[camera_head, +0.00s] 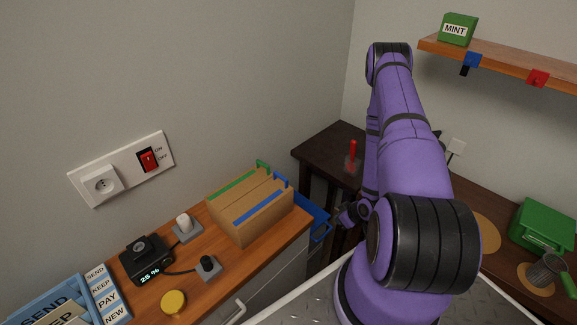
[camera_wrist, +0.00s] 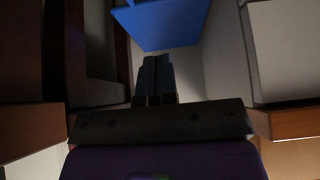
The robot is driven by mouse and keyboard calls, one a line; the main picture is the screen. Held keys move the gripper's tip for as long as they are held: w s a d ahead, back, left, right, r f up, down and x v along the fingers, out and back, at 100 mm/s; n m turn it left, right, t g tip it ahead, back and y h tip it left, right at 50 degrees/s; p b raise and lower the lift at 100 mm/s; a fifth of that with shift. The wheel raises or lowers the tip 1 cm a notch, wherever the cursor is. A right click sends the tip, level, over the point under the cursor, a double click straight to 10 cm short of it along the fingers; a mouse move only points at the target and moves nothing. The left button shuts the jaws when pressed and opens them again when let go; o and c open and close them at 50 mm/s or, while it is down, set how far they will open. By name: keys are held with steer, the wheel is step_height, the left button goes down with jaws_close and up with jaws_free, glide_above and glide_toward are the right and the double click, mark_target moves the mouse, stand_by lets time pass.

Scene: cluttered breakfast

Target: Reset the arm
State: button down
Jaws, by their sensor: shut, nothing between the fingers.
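My purple arm rises in front of the corner in the head view and bends down behind itself. My gripper (camera_head: 347,215) shows small and partly hidden by the arm, low between the wooden cabinet and the dark table. In the wrist view my gripper (camera_wrist: 155,75) has its two dark fingers together, with nothing seen between them. A blue bin (camera_wrist: 170,22) lies ahead of the fingertips in that view. The same blue bin (camera_head: 316,220) shows beside the cabinet in the head view, left of my gripper.
The cabinet top (camera_head: 240,262) carries a wooden file box (camera_head: 250,212), switches and a display. A dark side table (camera_head: 322,150) with a red-handled item stands close behind my gripper. A shelf (camera_head: 500,62) hangs at upper right. The gap around my gripper is narrow.

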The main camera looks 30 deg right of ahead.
steer(key=w+r+h, duration=0.1)
steer(key=w+r, duration=0.3)
steer(key=r, duration=0.5)
steer(key=w+d+r+g+h, duration=0.1)
steer(key=w+r, duration=0.3)
steer(key=r, duration=0.4)
steer(key=w+r+h, duration=0.1)
steer(key=w+r, duration=0.3)
steer(key=r, duration=0.5)
steer(key=a+r, duration=0.4)
steer(key=r, duration=0.7)
steer(key=s+a+r+m, duration=0.1)
steer(key=s+a+r, duration=0.4)
steer(key=r, duration=0.4)
steer(key=s+a+r+m, duration=0.1)
steer(key=s+a+r, duration=0.2)
steer(key=a+r, duration=0.45)
steer(key=s+a+r+y, duration=0.1)
steer(key=s+a+r, duration=0.3)
steer(key=s, duration=0.4)
steer(key=s+a+r, duration=0.4)
steer(key=s+r, duration=0.2)
steer(key=s, duration=0.2)
steer(key=shift+s+y, duration=0.2)
steer(key=shift+y, duration=0.2)
